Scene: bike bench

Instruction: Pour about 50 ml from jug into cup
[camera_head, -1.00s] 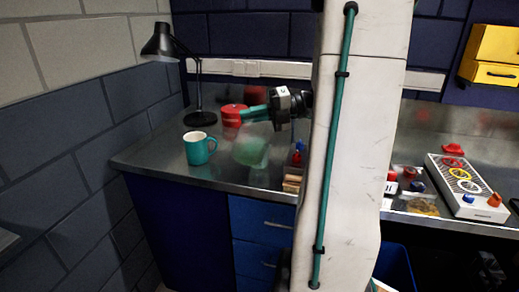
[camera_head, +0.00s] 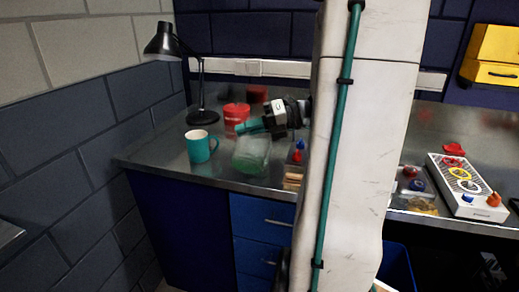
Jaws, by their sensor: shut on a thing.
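A teal cup (camera_head: 198,148) with a white inside stands upright near the left end of the metal bench, its handle to the right. The jug (camera_head: 251,156) is see-through and greenish, to the right of the cup and apart from it. My gripper (camera_head: 247,126), with teal fingers, reaches in from the right at the top of the jug and is shut on it. The fingers hide part of the jug's top. I cannot tell whether the jug's base touches the bench, nor how much liquid is in it.
A red tin (camera_head: 236,113) stands right behind my gripper. A black desk lamp (camera_head: 202,115) stands behind the cup. Small red and blue items (camera_head: 299,150) lie right of the jug. A white game board (camera_head: 466,185) lies far right. The bench's front edge is close to the cup.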

